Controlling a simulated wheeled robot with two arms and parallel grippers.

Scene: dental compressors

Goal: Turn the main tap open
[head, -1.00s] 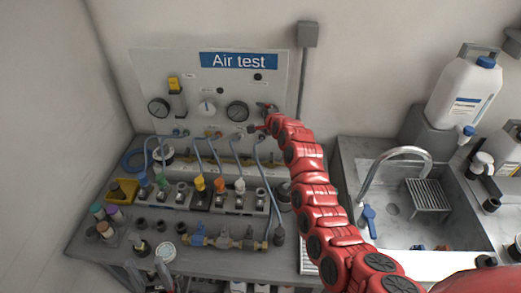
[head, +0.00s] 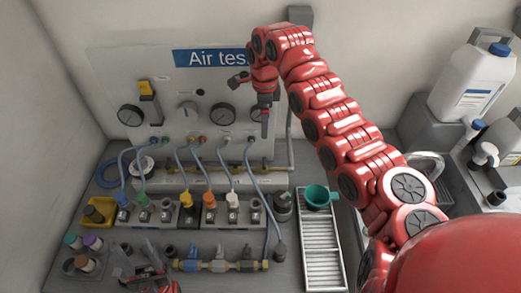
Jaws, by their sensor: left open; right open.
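The grey test panel (head: 115,75) is on the back wall under the "Air test" sign (head: 210,58). In the earlier frame a red-handled tap shows at the panel's right side. Now my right arm and gripper cover that area, and I cannot make the tap out clearly or tell whether they touch. My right gripper (head: 264,118) hangs downward in front of the panel, right of the round gauge (head: 223,116). It is open, with nothing visibly held. My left gripper (head: 146,266) is low at the bottom edge over the bench front, open, its fingers partly blurred into the clutter.
Blue hoses (head: 205,165) run down to a row of coloured fittings. A brass pipe assembly (head: 218,266) lies in front. A white canister (head: 473,85) is at right; my arm hides much of the sink.

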